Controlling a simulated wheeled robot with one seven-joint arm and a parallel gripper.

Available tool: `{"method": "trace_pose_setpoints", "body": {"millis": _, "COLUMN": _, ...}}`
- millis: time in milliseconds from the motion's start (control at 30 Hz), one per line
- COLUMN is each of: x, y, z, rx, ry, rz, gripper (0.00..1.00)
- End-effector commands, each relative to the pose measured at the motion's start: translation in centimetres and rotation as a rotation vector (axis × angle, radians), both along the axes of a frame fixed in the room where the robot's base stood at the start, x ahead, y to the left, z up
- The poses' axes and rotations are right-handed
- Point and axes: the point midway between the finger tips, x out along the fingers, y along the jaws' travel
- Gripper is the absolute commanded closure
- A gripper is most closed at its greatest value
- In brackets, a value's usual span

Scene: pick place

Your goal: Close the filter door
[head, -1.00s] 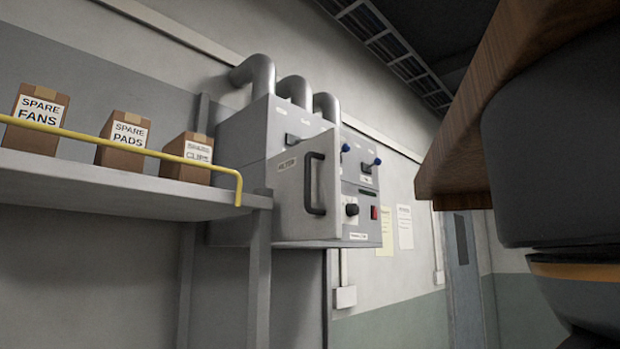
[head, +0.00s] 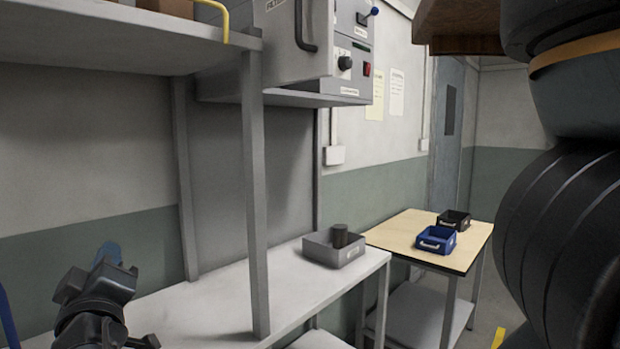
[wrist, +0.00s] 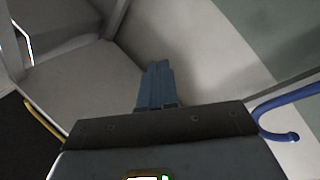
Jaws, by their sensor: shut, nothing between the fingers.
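The filter door (head: 285,52) is a grey panel with a dark bar handle (head: 308,30) at the top of the head view. It sticks out from the front of the grey wall cabinet (head: 343,72) and looks open. Its upper part is cut off by the picture's top edge. My gripper (head: 107,254) is at the lower left of the head view, below and well left of the door. In the wrist view its blue fingers (wrist: 158,84) are together, with nothing between them. I cannot make out the door for certain in the wrist view.
A shelf (head: 110,42) with a yellow rail (head: 223,20) and grey posts stands left of the cabinet. Below is a white bench (head: 200,312) with a grey bin (head: 330,250). A wooden table (head: 395,234) with a blue bin (head: 436,239) and a black bin (head: 453,219) stands right.

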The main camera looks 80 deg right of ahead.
Motion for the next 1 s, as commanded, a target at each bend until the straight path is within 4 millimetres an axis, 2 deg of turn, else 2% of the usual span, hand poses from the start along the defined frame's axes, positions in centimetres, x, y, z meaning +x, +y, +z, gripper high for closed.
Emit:
{"method": "trace_pose_setpoints", "body": {"millis": 33, "x": 0.3, "y": -0.9, "z": 2.8, "rx": -0.012, "ry": -0.042, "rz": -0.062, "gripper": 1.0}}
{"method": "trace_pose_setpoints", "body": {"millis": 167, "x": -0.3, "y": -2.9, "z": 9.2, "rx": -0.031, "ry": -0.139, "rz": -0.235, "gripper": 1.0}}
{"method": "trace_pose_setpoints", "body": {"millis": 267, "x": -1.7, "y": -4.1, "z": 14.2, "rx": -0.03, "ry": -0.222, "rz": -0.371, "gripper": 1.0}}
{"method": "trace_pose_setpoints", "body": {"millis": 400, "x": -4.6, "y": -5.1, "z": 20.8, "rx": -0.009, "ry": -0.352, "rz": -0.562, "gripper": 1.0}}
{"method": "trace_pose_setpoints", "body": {"millis": 467, "x": -6.3, "y": -5.2, "z": 23.4, "rx": 0.007, "ry": -0.412, "rz": -0.642, "gripper": 1.0}}
{"method": "trace_pose_setpoints", "body": {"millis": 600, "x": -10.6, "y": -5.0, "z": 28.9, "rx": 0.064, "ry": -0.56, "rz": -0.823, "gripper": 1.0}}
{"method": "trace_pose_setpoints", "body": {"millis": 700, "x": -13.7, "y": -4.4, "z": 31.9, "rx": 0.112, "ry": -0.661, "rz": -0.937, "gripper": 1.0}}
{"method": "trace_pose_setpoints", "body": {"millis": 800, "x": -16.3, "y": -3.7, "z": 34.0, "rx": 0.157, "ry": -0.746, "rz": -1.027, "gripper": 1.0}}
{"method": "trace_pose_setpoints", "body": {"millis": 1000, "x": -19.3, "y": -2.7, "z": 36.1, "rx": 0.216, "ry": -0.842, "rz": -1.125, "gripper": 1.0}}
